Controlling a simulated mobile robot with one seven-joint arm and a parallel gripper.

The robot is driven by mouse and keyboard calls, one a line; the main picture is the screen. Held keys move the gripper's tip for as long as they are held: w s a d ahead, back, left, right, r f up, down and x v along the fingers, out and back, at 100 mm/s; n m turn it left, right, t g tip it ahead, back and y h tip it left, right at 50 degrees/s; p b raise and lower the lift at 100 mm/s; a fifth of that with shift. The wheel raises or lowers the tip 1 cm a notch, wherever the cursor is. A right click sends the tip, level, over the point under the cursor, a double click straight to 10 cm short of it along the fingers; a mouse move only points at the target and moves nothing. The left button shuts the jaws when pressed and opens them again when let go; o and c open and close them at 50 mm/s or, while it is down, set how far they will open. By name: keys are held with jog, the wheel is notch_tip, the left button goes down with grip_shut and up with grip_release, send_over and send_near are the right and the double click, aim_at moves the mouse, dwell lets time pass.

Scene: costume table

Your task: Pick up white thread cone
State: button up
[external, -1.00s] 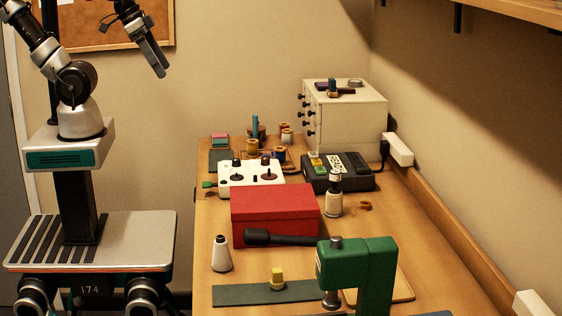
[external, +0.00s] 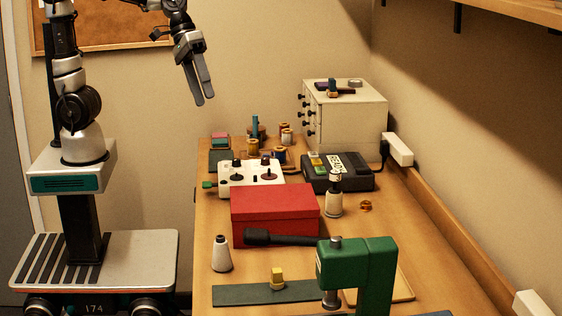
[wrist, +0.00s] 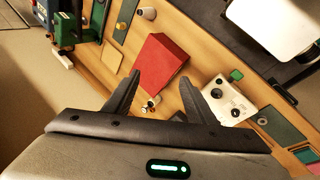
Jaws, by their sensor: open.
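The white thread cone (external: 221,254), with a dark tip, stands upright on the table's near left part, left of the red box. It also shows in the wrist view, near the top edge (wrist: 148,13). My gripper (external: 204,101) is open and empty, high above the far left end of the table and well apart from the cone. In the wrist view its two fingers (wrist: 160,77) are spread, with the red box beyond them.
The red box (external: 274,214) stands beside the cone. A green press (external: 357,270) with a dark handle stands in front. A pale bottle-like item (external: 334,197) is right of the box. A white knob box (external: 250,178) and drawer cabinet (external: 357,118) stand farther back.

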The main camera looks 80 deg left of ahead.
jog(key=w+d+f+m+g+y+p, duration=0.1)
jog(key=w+d+f+m, duration=0.1)
jog(key=d, duration=0.3)
jog(key=w+d+f+m+g, duration=0.1)
jog(key=w+d+m+g, duration=0.15)
jog(key=d, duration=0.35)
jog(key=m+y+p, duration=0.1)
jog(key=m+y, duration=0.3)
jog(key=m, duration=0.2)
send_over(221, 236)
notch_tip(221, 236, down, 20)
jog(key=shift+s+r, duration=0.1)
jog(key=shift+d+f+p, duration=0.1)
jog(key=shift+f+p, duration=0.35)
jog(key=shift+f, duration=2.55)
jog(key=shift+c, duration=0.2)
jog(key=c, duration=1.1)
